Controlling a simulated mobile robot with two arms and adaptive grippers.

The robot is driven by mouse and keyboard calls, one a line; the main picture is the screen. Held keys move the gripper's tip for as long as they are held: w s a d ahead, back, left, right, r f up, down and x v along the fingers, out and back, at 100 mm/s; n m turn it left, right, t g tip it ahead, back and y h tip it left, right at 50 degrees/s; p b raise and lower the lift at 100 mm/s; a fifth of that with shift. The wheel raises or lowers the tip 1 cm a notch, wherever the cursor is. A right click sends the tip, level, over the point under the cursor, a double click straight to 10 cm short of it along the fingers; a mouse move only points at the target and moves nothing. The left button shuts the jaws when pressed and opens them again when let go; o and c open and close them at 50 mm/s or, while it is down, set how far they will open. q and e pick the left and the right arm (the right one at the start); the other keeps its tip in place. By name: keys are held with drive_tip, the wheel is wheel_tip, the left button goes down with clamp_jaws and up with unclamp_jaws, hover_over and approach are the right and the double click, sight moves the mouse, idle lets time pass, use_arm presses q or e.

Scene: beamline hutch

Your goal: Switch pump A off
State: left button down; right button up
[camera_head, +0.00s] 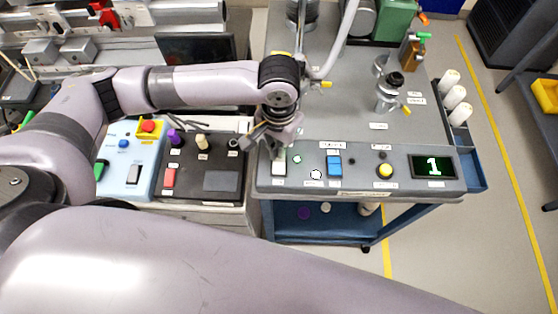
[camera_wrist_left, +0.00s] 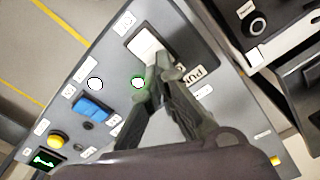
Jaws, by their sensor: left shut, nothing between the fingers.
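A white rocker switch (camera_head: 279,168) sits at the left end of the grey cart's sloped control panel (camera_head: 308,184). It also shows in the left wrist view (camera_wrist_left: 146,44), in a dark frame beside a label partly hidden by my fingers that starts "PU". A small lamp (camera_wrist_left: 138,83) near it glows green. My left gripper (camera_head: 279,149) is shut and empty, its fingertips right at the switch's edge; the wrist view shows the fingertips (camera_wrist_left: 164,68) overlapping the switch's corner. I cannot tell whether they touch it. My right gripper is not in view.
A blue rocker (camera_head: 335,166), a yellow button (camera_head: 385,171) and a display (camera_head: 434,166) reading 1 are further right on the panel. A black control box (camera_head: 205,180) and a light blue box (camera_head: 118,150) stand to the left. Valves stand behind on the cart top.

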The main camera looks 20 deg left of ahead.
use_arm(q)
drive_tip(key=shift+f+b, duration=0.3)
drive_tip(key=shift+f, duration=0.85)
idle(0.4)
drive_tip(key=shift+s, duration=0.1)
wheel_tip(320, 180, up, 7)
drive_tip(key=p, duration=0.9)
drive_tip(key=shift+r, duration=0.1)
idle(0.4)
